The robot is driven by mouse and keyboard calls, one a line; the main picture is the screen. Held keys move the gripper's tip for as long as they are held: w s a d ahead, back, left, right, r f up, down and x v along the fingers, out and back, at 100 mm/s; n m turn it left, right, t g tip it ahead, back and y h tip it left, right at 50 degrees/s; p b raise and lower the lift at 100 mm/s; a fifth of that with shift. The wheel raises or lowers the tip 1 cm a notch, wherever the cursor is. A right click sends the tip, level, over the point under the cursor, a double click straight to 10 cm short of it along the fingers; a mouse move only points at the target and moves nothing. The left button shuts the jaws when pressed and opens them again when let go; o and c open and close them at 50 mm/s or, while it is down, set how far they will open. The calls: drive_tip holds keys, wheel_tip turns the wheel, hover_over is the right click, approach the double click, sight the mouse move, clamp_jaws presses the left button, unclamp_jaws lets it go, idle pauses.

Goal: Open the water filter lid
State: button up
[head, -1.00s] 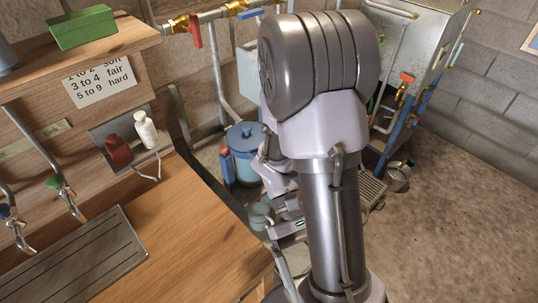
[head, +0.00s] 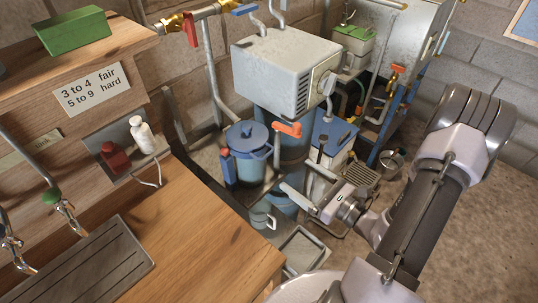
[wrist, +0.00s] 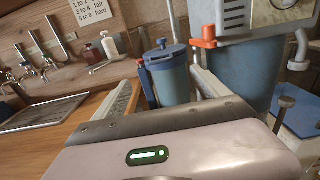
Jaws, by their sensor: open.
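A blue canister with a flat blue lid (head: 247,133) and a small knob on top stands beyond the wooden counter. It looks like the water filter, though I see no label on it. The lid sits closed on the canister. In the wrist view the lid (wrist: 165,52) and canister body (wrist: 173,84) show straight ahead, framed between my fingers. My gripper (head: 304,181) is open and empty, right of and a little in front of the canister. Its fingers point toward the canister without visibly touching it.
A slim blue cylinder with a red top (head: 227,166) stands close at the canister's left. A grey box (head: 285,70) on a blue drum, with an orange-red tap (head: 287,129), is behind right. The wooden counter (head: 190,235) is at left. Bare floor lies at far right.

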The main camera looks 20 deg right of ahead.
sight(268, 155)
drive_tip(key=b+x, duration=0.1)
drive_tip(key=x, duration=1.1)
drive_tip(key=shift+w+a, duration=0.15)
